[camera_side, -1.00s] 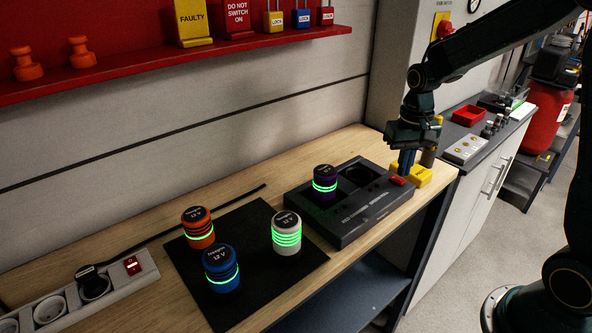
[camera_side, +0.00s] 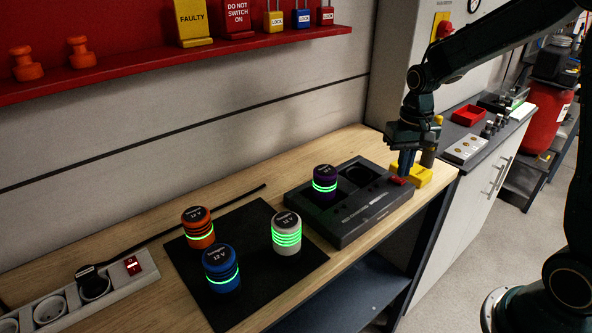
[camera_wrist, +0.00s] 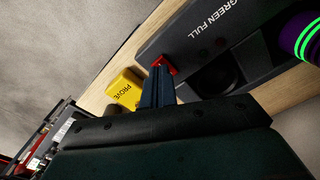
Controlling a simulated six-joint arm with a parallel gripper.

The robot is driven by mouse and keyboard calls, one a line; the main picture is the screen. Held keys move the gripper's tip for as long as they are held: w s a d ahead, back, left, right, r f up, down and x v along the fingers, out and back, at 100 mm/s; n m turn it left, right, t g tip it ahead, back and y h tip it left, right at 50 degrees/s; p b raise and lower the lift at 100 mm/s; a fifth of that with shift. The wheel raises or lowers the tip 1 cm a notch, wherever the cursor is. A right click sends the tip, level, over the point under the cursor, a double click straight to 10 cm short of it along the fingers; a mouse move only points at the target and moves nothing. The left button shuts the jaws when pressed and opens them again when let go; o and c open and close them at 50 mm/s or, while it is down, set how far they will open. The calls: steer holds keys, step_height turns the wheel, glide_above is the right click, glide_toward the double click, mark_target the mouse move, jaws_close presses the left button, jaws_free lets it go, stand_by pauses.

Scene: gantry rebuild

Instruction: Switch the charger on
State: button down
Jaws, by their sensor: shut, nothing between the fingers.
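The charger (camera_side: 350,219) is a dark grey box on the wooden bench, also in the wrist view (camera_wrist: 198,40). A purple battery (camera_side: 325,183) with a green ring stands in its left bay; the other bay looks empty. The red switch (camera_side: 398,181) sits at the charger's right end, and shows in the wrist view (camera_wrist: 163,63) right at my fingertips. My gripper (camera_side: 405,170) is shut and empty, pointing down over the switch. The fingertips are at the switch or just above it; I cannot tell whether they touch. The fingers partly hide the switch.
A yellow block (camera_side: 412,175) stands close beside the charger's right end. Orange (camera_side: 198,228), blue (camera_side: 221,268) and white (camera_side: 286,233) batteries stand on a black mat (camera_side: 248,295). A power strip (camera_side: 75,298) with a red switch lies at the left.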

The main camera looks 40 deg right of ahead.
mark_target(402, 182)
steer(key=shift+f, duration=0.85)
stand_by(0.7)
steer(key=shift+r, duration=3.5)
steer(key=s+a+r+n+t, duration=0.2)
steer(key=s+a+r+n, duration=0.1)
steer(key=s, duration=0.6)
steer(key=s+a+r+n+t, duration=0.3)
steer(key=s+a+r, duration=0.2)
steer(key=s+a, duration=0.2)
steer(key=shift+s+a+t, duration=0.25)
steer(key=shift+s+t, duration=0.05)
steer(key=shift+s, duration=0.95)
